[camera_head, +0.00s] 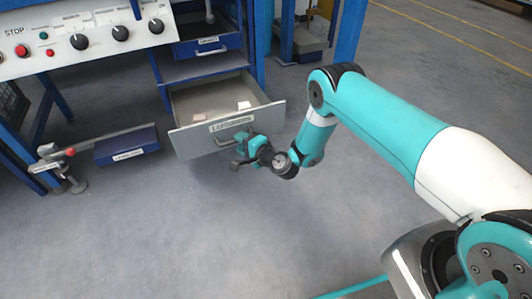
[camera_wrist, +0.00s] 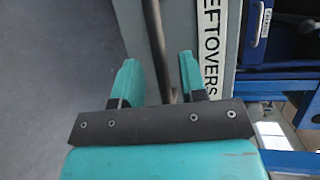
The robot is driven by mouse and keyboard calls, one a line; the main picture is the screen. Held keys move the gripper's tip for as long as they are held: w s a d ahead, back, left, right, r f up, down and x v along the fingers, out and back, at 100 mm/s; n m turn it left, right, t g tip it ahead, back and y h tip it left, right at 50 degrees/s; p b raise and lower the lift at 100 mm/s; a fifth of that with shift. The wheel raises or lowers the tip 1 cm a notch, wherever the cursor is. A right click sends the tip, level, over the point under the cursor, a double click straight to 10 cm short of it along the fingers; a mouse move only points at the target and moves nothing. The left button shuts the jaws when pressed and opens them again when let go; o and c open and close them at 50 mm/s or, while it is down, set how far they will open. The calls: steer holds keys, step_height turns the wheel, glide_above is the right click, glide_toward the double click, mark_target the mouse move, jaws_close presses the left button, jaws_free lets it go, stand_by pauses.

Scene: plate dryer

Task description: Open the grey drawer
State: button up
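The grey drawer (camera_head: 190,141) is pulled well out of the blue cabinet, and its inside shows from above. Its front carries a white label reading LEFTOVERS, which also shows in the wrist view (camera_wrist: 211,45). A bar handle (camera_head: 222,143) is on the drawer front; in the wrist view the dark handle bar (camera_wrist: 156,35) runs between my two teal fingers. My gripper (camera_head: 240,150) is at the right part of the handle. In the wrist view my gripper (camera_wrist: 161,78) has its fingers apart, with small gaps beside the bar.
Two small light blocks (camera_head: 244,105) lie in the drawer. A blue drawer (camera_head: 207,48) sits above it. Another blue drawer (camera_head: 126,146) stands out at the left, beside a rail with a red knob (camera_head: 71,151). A control panel (camera_head: 90,35) is above. The floor (camera_head: 200,240) in front is clear.

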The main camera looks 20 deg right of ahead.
steer(key=p+v, duration=1.5)
steer(key=p, duration=0.4)
steer(key=shift+p, duration=0.3)
steer(key=shift+r, duration=0.1)
steer(key=shift+r, duration=0.1)
